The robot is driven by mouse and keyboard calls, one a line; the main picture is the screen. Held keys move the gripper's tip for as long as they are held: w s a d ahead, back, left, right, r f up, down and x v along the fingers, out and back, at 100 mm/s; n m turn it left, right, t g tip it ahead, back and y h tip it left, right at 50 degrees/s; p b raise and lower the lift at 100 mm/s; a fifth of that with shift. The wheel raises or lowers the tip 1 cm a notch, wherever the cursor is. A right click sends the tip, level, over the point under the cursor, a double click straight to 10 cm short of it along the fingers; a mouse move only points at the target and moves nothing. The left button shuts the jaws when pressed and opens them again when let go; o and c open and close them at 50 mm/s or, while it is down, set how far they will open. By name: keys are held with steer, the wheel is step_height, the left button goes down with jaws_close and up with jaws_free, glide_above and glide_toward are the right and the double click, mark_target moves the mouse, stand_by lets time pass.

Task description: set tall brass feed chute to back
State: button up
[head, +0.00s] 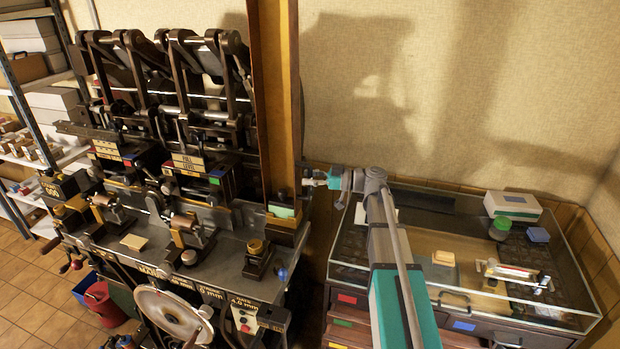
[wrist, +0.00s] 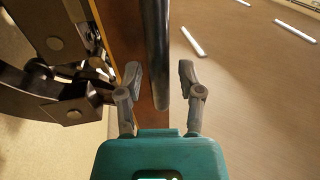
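The tall brass feed chute (head: 283,90) stands upright at the right end of the press, with a brass-coloured front and dark brown sides. Its top is cut off by the head view. My gripper (head: 309,180) is just right of the chute's lower part. In the wrist view my gripper (wrist: 160,82) is open, its two fingers apart. A dark upright bar (wrist: 157,45) runs between the fingers, beside a brown panel (wrist: 128,30) that looks like the chute's side. I see no finger pressed on the bar. I cannot tell whether the bar belongs to the chute.
The press table (head: 225,262) carries cranks, levers and labelled blocks. Dark linkage arms (wrist: 68,80) are close left of my gripper in the wrist view. A glass-topped cabinet (head: 480,322) stands at the right. A red bucket (head: 103,303) is on the floor.

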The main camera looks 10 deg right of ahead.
jaws_close()
steer(key=w+d, duration=0.4)
steer(key=w, duration=0.4)
steer(key=shift+d, duration=0.4)
steer(key=shift+w+r, duration=0.15)
steer(key=shift+o, duration=1.5)
jaws_free()
steer(key=shift+d, duration=0.1)
